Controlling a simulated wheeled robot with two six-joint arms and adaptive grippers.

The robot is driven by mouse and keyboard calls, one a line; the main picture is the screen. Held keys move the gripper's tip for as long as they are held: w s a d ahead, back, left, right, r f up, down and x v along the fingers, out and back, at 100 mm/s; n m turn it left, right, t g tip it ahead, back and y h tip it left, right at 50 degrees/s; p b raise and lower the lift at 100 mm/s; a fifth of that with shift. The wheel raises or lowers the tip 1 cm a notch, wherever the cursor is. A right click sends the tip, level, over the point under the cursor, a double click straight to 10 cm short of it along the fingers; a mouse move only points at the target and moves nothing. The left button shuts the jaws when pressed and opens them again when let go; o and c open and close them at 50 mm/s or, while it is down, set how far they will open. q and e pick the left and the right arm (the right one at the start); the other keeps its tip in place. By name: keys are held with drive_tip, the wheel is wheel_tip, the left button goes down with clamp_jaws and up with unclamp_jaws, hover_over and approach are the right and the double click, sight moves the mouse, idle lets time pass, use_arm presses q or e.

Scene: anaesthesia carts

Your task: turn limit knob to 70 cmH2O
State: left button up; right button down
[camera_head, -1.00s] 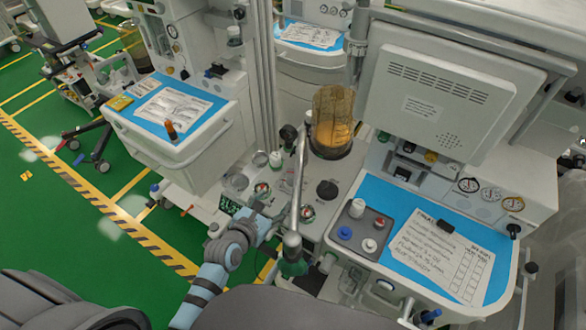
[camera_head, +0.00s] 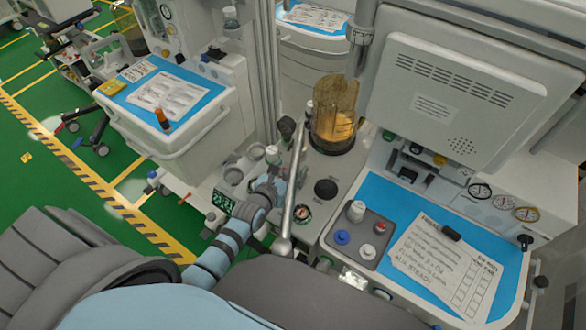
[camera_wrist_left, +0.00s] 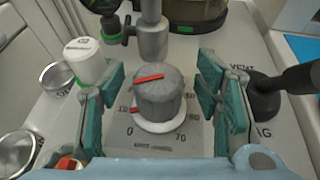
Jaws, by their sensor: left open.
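The limit knob (camera_wrist_left: 160,95) is a grey ribbed knob with a red stripe on top, standing on a white ring in the left wrist view. Its scale plate (camera_wrist_left: 153,143) shows 0 at lower left and 70 at lower right. A small red mark sits at the knob's left base, nearer the 0 side. My left gripper (camera_wrist_left: 164,88) is open, with its green-padded fingers on either side of the knob and visible gaps. In the head view my left gripper (camera_head: 268,187) covers the knob. My right gripper is not in view.
A white-capped part (camera_wrist_left: 85,60) and a metal cup (camera_wrist_left: 56,76) stand left of the knob. A black lever (camera_wrist_left: 275,92) stands right. A metal pole (camera_head: 294,185) rises beside my left gripper. The amber bellows (camera_head: 334,110) stands behind.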

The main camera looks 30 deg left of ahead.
use_arm(q)
drive_tip(key=shift+s+a+r, duration=0.1)
drive_tip(key=shift+s, duration=0.05)
drive_tip(key=shift+c, duration=1)
drive_tip(key=c, duration=1)
drive_tip(key=shift+b, duration=0.3)
